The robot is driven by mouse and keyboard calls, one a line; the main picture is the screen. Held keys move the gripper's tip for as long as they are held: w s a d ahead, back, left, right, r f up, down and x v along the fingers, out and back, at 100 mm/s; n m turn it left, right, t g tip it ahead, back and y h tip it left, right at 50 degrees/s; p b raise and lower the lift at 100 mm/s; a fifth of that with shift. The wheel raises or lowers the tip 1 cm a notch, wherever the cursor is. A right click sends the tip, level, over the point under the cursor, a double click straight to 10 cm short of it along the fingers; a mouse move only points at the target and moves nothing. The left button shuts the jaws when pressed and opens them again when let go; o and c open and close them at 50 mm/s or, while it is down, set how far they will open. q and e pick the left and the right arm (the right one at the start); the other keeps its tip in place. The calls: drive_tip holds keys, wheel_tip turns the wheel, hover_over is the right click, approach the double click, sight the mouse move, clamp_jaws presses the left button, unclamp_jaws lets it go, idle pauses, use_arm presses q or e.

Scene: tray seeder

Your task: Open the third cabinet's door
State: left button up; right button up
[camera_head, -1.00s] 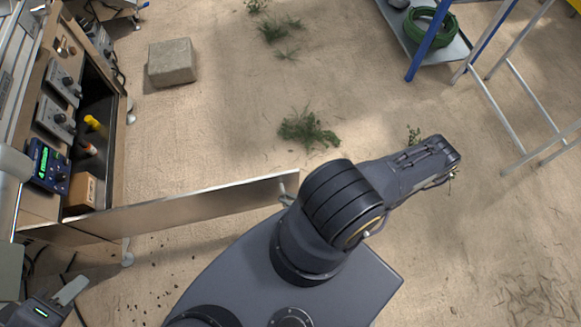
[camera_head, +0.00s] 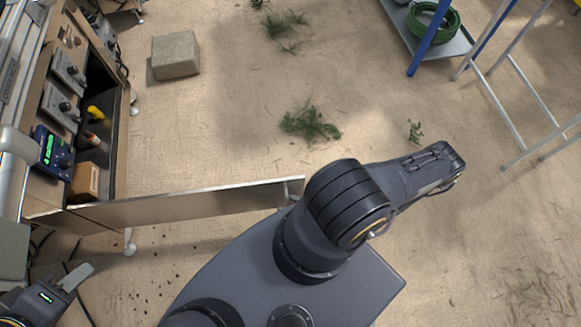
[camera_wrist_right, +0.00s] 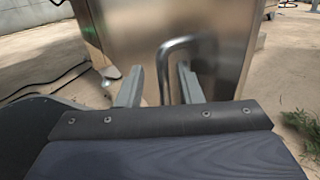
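The cabinet (camera_head: 125,115) stands at the left in the head view, its dark inside showing. Its door (camera_head: 190,207) stands wide open, roughly square to the cabinet front, reaching right toward my right arm. In the right wrist view, the metal door (camera_wrist_right: 225,35) carries a bent bar handle (camera_wrist_right: 163,70). My right gripper (camera_wrist_right: 160,90) has its fingers apart, with the handle's bar between them; contact is unclear. In the head view, my right gripper is mostly hidden by my arm. My left gripper (camera_head: 76,278) is at the bottom left, away from the door; only one finger shows clearly.
Yellow-topped (camera_head: 95,112) and orange-topped items and a small cardboard box (camera_head: 86,181) are inside the cabinet. A stone block (camera_head: 175,54), weeds (camera_head: 310,124), a blue-legged shelf (camera_head: 433,38) and a metal ladder (camera_head: 497,103) stand beyond. The sandy floor between is mostly clear.

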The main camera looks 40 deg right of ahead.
drive_tip(key=shift+d, duration=0.15)
drive_tip(key=v, duration=0.8)
idle(0.6)
